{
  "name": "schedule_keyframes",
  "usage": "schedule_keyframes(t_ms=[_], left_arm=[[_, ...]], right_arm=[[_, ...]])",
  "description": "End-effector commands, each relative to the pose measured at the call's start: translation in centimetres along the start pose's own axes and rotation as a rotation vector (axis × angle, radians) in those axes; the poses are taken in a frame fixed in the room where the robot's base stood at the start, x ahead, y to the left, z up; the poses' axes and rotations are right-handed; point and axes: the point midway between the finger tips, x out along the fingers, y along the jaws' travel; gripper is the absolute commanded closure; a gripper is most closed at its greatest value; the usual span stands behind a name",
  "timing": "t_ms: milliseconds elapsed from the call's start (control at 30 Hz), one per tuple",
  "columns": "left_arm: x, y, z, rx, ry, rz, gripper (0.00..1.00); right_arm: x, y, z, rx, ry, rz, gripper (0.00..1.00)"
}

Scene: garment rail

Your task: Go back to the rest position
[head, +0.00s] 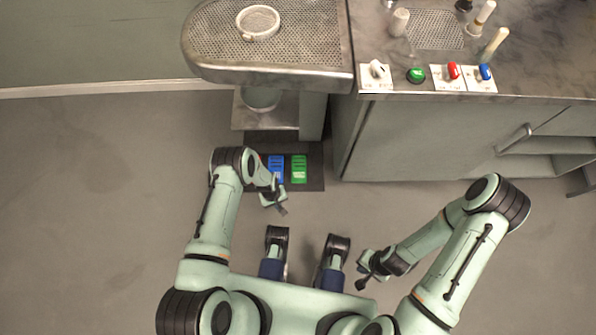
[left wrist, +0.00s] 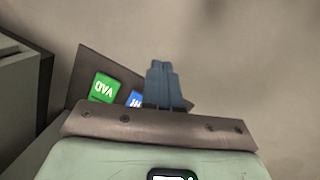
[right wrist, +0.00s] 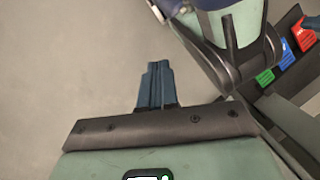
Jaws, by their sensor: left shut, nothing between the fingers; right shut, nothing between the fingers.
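My left gripper (head: 282,210) hangs just in front of the floor pedals, over the floor. Its fingers are shut and empty, and they also show in the left wrist view (left wrist: 164,66). My right gripper (head: 361,285) is low at the right, over bare floor near my body. It is shut and empty, as the right wrist view shows its fingers (right wrist: 155,66) together. Both grippers are apart from everything. A blue pedal (head: 275,163) and a green pedal (head: 299,166) sit on a dark plate. A red pedal (right wrist: 302,33) shows in the right wrist view; my left arm seems to hide it in the head view.
A pressing board (head: 310,35) with a round white dish (head: 257,32) stands ahead. At the right is a counter (head: 550,70) with a knob (head: 376,70), green button (head: 416,75), red switch (head: 453,71) and blue switch (head: 485,72). The floor left and right is clear.

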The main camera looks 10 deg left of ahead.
Motion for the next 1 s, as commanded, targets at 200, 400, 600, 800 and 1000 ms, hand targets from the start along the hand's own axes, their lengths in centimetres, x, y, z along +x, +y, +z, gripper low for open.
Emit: schedule_keyframes(t_ms=[200, 400, 600, 800, 1000], left_arm=[[0.0, 0.0, 0.0, 0.000, 0.000, 0.000, 1.00], [0.0, 0.0, 0.0, 0.000, 0.000, 0.000, 1.00], [-0.2, -0.1, 0.1, 0.000, -0.001, 0.001, 1.00], [-5.2, -1.5, 3.2, 0.015, -0.021, 0.028, 1.00], [-15.2, -3.4, 10.2, 0.070, -0.047, 0.091, 1.00]], right_arm=[[0.0, 0.0, 0.0, 0.000, 0.000, 0.000, 1.00], [0.0, 0.0, 0.0, 0.000, 0.000, 0.000, 1.00], [-0.1, -0.1, 0.0, -0.001, 0.000, -0.001, 1.00], [-3.4, -1.6, 1.0, -0.027, -0.007, -0.024, 1.00], [-9.0, -4.8, 2.7, -0.081, -0.028, -0.069, 1.00]])
